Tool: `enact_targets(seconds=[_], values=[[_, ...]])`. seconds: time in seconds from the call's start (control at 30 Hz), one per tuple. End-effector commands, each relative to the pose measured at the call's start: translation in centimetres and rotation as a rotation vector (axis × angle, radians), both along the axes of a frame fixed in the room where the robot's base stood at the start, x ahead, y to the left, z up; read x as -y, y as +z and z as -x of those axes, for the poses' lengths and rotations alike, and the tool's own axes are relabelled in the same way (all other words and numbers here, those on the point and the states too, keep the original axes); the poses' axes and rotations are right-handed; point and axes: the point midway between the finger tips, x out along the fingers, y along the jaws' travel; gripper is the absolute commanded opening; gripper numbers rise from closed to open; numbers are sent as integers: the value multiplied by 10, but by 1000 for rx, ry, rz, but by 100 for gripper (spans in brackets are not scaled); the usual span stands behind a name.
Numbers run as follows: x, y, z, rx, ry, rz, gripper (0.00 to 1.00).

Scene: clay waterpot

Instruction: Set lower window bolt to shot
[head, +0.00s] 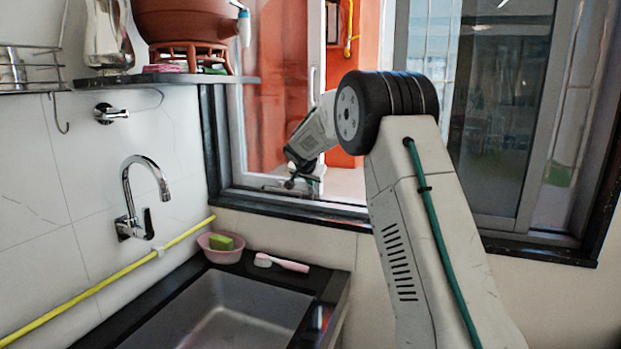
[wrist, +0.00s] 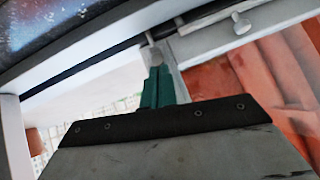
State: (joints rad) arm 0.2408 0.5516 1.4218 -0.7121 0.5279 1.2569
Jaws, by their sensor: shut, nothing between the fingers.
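The window (head: 312,100) stands behind the sink, with a grey frame and a dark sill. My gripper (head: 291,184) is low at the bottom rail of the window, near a small metal fitting (head: 272,188) that looks like the lower bolt. In the wrist view my teal fingers (wrist: 158,86) are together, with nothing seen between them. Their tips are close to the grey rail, and a small rounded grey piece shows at the tips. A pale round knob (wrist: 241,23) stands on the rail to the right, apart from the fingers. I cannot tell the bolt's position or any contact.
A sink (head: 230,315) with a tap (head: 140,195) is at lower left. A pink bowl (head: 221,248) with a green sponge and a pink-handled brush (head: 282,263) sit on its back edge. A shelf (head: 160,78) at upper left bears a clay pot (head: 185,20).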

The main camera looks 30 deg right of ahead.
Motion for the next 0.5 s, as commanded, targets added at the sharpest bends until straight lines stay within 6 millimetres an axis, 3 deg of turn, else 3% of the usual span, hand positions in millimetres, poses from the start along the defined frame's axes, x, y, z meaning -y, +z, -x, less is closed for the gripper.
enact_targets(seconds=[0.27, 0.37, 0.5], values=[[-1, -3, 1, -11, 0, -3, 0], [0, 9, 2, -7, -2, -2, 0], [2, 39, 4, 2, 1, -1, 0]])
